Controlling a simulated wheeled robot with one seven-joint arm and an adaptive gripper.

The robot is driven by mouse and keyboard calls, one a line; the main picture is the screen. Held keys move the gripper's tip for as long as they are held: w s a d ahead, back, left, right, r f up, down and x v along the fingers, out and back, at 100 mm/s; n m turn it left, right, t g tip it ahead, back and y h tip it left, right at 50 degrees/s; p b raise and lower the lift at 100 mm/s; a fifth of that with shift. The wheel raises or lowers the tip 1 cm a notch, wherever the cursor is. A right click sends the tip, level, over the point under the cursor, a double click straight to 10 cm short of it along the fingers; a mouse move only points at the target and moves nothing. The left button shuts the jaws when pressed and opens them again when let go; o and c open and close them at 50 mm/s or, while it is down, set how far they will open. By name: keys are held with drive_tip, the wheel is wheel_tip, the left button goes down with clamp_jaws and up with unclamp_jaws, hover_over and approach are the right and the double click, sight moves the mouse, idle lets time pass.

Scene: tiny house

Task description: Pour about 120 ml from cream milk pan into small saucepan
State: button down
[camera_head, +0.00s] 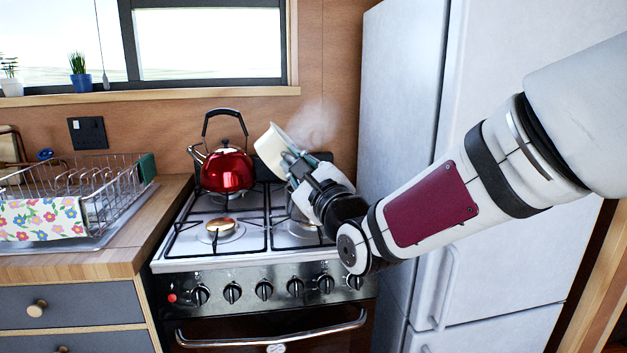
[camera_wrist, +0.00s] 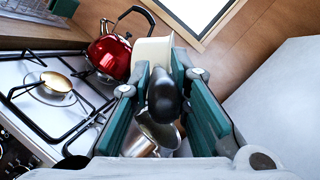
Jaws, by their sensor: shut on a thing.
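The cream milk pan (camera_head: 270,150) is lifted over the back right of the stove and tilted, left of my gripper (camera_head: 293,166). In the wrist view its cream side (camera_wrist: 152,50) shows beyond the fingers. My gripper is shut on its dark handle (camera_wrist: 165,95). A shiny metal vessel, seemingly the small saucepan (camera_wrist: 139,145), shows in part below the fingers in the wrist view. In the head view my gripper and wrist hide most of that area. No stream of liquid can be made out, and the pan's contents are hidden.
A red kettle (camera_head: 227,170) stands on the back left burner, close beside the milk pan. The front left burner (camera_head: 220,226) is bare. A tall fridge (camera_head: 405,130) stands close on the right. Pale steam (camera_head: 315,120) hangs near the pan. A dish rack (camera_head: 95,190) is on the left counter.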

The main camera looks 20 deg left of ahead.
drive_tip(key=shift+w+d, duration=0.2)
idle(0.8)
drive_tip(key=shift+w+d+f+m+t+b, duration=0.15)
drive_tip(key=shift+f+m+t+b, duration=0.1)
drive_tip(key=shift+m, duration=0.3)
drive_tip(key=shift+d+f+m+t+b, duration=0.1)
drive_tip(key=shift+f+m+t+b, duration=0.15)
drive_tip(key=shift+m, duration=0.3)
idle(1.3)
drive_tip(key=shift+s+a+r+n+g+p, duration=0.1)
drive_tip(key=shift+a+r+n+g+p, duration=0.2)
drive_tip(key=shift+r+n, duration=0.2)
drive_tip(key=shift+s+a+r+n+g+p, duration=0.1)
drive_tip(key=shift+r+n+g+p, duration=0.1)
drive_tip(key=shift+r+n+p, duration=0.25)
drive_tip(key=s+a+f+n+g+h, duration=0.1)
drive_tip(key=s+a+f+n, duration=0.1)
drive_tip(key=a+n, duration=0.3)
drive_tip(key=shift+s+a+f+n+g+b, duration=0.35)
drive_tip(key=shift+f+n+g+b, duration=0.1)
drive_tip(key=shift+n, duration=0.2)
idle(0.8)
